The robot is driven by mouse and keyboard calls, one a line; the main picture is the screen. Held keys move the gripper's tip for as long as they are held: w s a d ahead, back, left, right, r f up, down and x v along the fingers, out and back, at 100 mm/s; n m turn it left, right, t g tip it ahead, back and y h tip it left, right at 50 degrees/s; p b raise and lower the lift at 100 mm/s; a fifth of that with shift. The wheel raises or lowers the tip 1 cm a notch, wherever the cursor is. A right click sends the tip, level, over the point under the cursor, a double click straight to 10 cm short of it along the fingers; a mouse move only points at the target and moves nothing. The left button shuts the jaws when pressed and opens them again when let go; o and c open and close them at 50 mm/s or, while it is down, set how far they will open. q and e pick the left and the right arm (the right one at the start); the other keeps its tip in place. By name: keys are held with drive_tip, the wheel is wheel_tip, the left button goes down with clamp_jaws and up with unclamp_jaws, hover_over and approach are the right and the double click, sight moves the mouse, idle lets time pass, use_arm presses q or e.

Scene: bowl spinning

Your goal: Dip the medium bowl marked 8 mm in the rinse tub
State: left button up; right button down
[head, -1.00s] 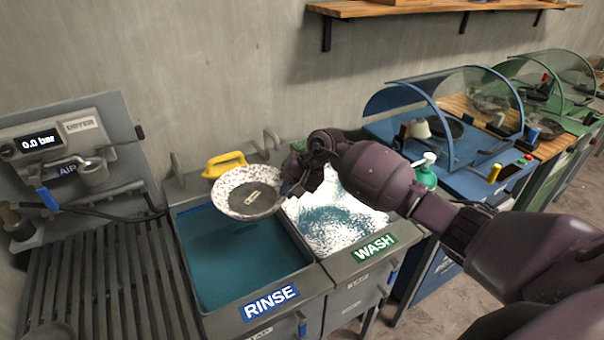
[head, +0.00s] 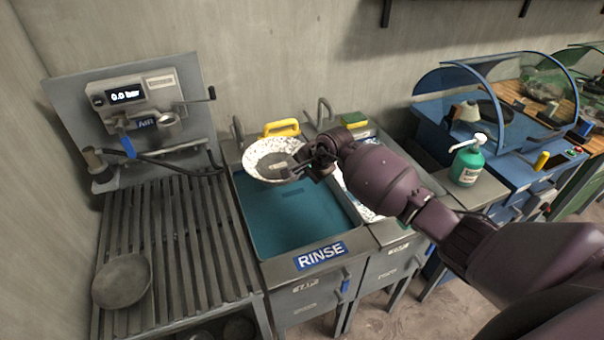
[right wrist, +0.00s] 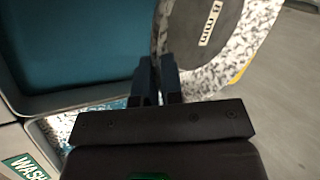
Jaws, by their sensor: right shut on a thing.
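The bowl (head: 256,161), grey with white speckled foam around its inside, is in the head view above the back of the rinse tub (head: 250,220). In the right wrist view the bowl (right wrist: 262,32) shows a label that seems to read 8 mm. My right gripper (head: 302,165) is shut on the bowl's right rim; its fingers (right wrist: 158,78) pinch the rim in the wrist view. The bowl is slightly tilted, and a faint dark patch shows on the teal water below it. My left gripper is not in view.
A grey bowl (head: 122,282) lies on the slatted rack (head: 165,230) at left, below the air dryer (head: 130,105). The foamy wash tub (head: 360,200) is partly hidden behind my right arm. A yellow handled tool (head: 282,127) is behind the rinse tub.

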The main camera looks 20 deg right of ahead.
drive_tip(key=shift+f, duration=0.2)
use_arm(q)
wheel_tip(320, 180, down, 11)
drive_tip(key=b, duration=1.1)
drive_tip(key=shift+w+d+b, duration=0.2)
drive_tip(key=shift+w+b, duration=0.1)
drive_tip(key=shift+b, duration=0.1)
use_arm(e)
wheel_tip(320, 180, down, 17)
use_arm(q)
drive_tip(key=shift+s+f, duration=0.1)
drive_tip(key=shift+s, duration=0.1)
use_arm(e)
drive_tip(key=shift+a+f, duration=0.1)
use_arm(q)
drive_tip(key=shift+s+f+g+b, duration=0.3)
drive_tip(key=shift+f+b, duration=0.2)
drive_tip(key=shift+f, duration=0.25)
use_arm(e)
drive_tip(key=shift+w, duration=0.6)
